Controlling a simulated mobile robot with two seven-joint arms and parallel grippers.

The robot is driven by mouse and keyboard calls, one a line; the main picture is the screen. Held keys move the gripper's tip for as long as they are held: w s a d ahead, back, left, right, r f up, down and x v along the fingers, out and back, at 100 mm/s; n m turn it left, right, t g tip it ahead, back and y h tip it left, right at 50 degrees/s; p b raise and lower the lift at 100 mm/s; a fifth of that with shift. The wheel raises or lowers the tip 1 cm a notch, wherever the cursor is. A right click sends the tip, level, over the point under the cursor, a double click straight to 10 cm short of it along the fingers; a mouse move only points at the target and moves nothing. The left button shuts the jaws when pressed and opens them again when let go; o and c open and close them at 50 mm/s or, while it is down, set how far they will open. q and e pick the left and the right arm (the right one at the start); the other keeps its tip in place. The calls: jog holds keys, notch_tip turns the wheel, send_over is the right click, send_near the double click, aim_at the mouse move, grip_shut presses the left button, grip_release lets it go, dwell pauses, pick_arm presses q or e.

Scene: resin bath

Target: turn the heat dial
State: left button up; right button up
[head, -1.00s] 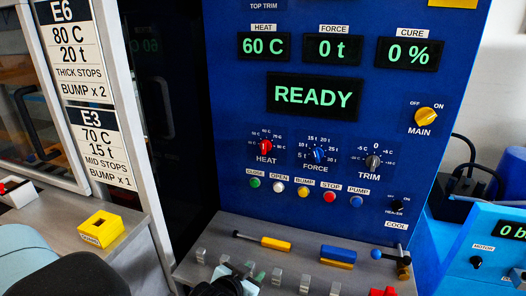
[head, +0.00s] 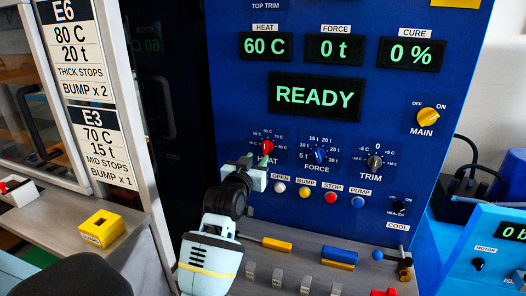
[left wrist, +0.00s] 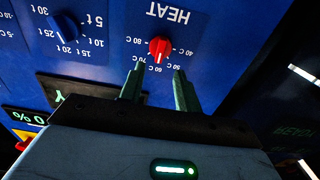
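The red heat dial (head: 267,147) is on the blue press panel, with its scale around it. It also shows in the left wrist view (left wrist: 160,48), upside down, with its pale pointer mark toward the 60 C side. My left gripper (head: 260,165) is just below the dial in the head view and hides part of the HEAT label. In the left wrist view the two fingers (left wrist: 159,72) are apart, with nothing between them, and the dial lies just beyond their tips. The heat display (head: 265,46) reads 60 C. My right gripper is not in view.
The force dial (head: 319,155) and trim dial (head: 375,162) sit to the right of the heat dial. A row of buttons, including the red stop button (head: 331,197), lies below. A yellow-handled tool (head: 277,244) and a blue block (head: 339,254) lie on the ledge.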

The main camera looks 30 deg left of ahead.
aim_at(265, 148)
pick_arm(q)
jog(key=shift+x, duration=3.35)
grip_shut()
